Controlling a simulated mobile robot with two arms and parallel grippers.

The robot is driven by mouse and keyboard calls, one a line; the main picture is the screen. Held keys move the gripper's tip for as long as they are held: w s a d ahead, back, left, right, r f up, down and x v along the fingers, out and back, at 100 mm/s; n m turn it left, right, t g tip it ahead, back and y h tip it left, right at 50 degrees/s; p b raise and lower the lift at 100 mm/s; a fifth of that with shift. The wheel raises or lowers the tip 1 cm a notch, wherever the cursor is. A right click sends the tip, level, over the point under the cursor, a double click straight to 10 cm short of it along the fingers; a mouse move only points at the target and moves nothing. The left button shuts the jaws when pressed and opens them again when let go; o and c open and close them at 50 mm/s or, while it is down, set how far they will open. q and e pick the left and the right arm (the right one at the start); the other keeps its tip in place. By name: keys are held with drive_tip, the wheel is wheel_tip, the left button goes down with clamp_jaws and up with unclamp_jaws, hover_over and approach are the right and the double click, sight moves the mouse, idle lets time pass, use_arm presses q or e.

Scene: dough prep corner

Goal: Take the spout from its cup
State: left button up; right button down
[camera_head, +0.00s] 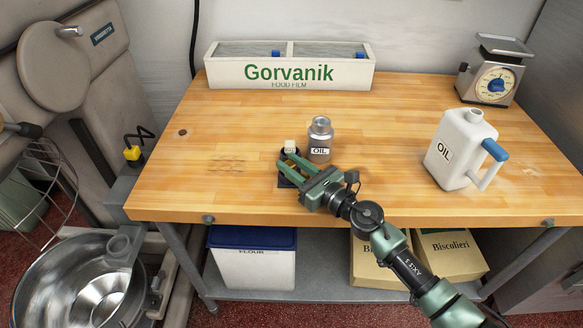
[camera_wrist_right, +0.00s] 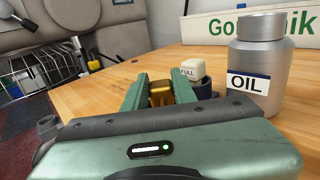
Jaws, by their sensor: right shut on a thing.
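My right gripper (camera_head: 292,165) reaches in over the front of the wooden table. In the right wrist view its green fingers (camera_wrist_right: 161,92) are shut on a brass-coloured block (camera_wrist_right: 160,95), which looks like part of the spout. Just beyond the fingers is a small white lettered piece (camera_wrist_right: 192,70), above a dark round cup (camera_wrist_right: 208,89). The white piece also shows in the head view (camera_head: 290,146). The fingers hide much of the cup, so I cannot tell whether the spout still sits in it. My left gripper is not in view.
A grey metal OIL bottle (camera_head: 320,140) stands close to the right of the fingers. A white OIL jug (camera_head: 452,150) with a blue handle and a scale (camera_head: 494,75) are further right. The film box (camera_head: 290,72) is at the back. The table's left side is clear.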

wheel_tip(320, 180, up, 23)
drive_tip(key=p, duration=2)
wheel_tip(320, 180, up, 5)
drive_tip(key=b, duration=0.2)
hover_over(291, 165)
drive_tip(key=shift+d, duration=0.1)
wheel_tip(291, 165, up, 4)
drive_tip(key=shift+p, duration=1.05)
